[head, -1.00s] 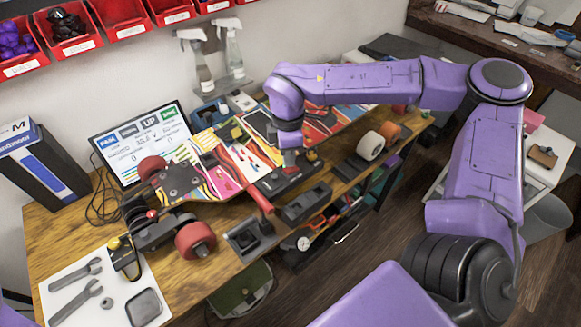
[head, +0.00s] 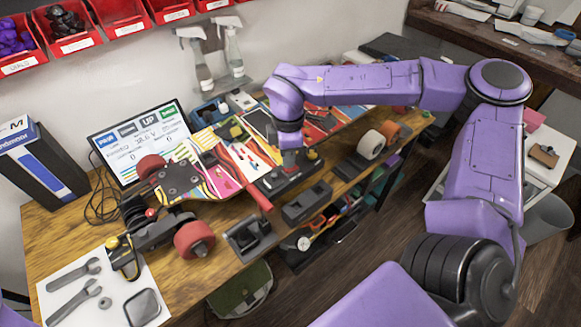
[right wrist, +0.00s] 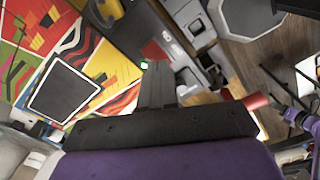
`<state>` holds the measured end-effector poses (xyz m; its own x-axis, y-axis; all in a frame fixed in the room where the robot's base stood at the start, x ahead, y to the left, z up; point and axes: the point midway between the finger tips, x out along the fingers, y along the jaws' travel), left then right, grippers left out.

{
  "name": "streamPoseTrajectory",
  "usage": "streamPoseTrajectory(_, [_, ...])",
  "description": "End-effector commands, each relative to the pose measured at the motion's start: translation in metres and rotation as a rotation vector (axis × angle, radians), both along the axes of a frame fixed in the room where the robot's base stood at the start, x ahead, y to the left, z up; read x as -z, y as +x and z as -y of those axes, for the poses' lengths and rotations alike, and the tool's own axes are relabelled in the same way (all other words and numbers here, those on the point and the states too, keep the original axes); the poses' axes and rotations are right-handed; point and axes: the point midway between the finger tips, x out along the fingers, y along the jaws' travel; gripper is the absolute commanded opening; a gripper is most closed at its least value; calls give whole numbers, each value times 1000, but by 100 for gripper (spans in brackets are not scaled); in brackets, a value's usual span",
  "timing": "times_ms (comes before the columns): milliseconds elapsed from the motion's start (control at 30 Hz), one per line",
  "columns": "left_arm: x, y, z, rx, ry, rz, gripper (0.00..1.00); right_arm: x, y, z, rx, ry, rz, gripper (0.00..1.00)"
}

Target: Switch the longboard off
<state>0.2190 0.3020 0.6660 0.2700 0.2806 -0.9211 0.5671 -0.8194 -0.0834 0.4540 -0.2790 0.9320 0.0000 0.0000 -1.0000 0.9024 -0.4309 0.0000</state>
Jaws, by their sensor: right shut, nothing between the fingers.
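The longboard (head: 229,178) lies wheels-up on the wooden bench, its deck brightly patterned, with red wheels (head: 194,240) at the left end. Its deck also shows in the right wrist view (right wrist: 108,68). My right gripper (head: 291,160) points down over the deck's middle, near a black housing (head: 279,181). In the right wrist view its fingers (right wrist: 156,68) are together and empty. A small green light (right wrist: 144,65) shows right beside the fingertips; whether they touch it I cannot tell. My left gripper is out of view.
A monitor (head: 140,142) with coloured tabs stands behind the board. Wrenches (head: 74,290) lie on a white sheet at front left. A black dock (head: 248,240) and other small parts line the bench's front edge.

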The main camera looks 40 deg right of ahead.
Motion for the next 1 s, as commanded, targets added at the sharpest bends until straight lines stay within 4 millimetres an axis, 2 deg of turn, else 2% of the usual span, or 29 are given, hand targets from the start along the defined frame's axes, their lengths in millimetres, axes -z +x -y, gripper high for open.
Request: streamPoseTrajectory(1000, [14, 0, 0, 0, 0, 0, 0, 16, 0, 0, 0, 0, -1, 0])
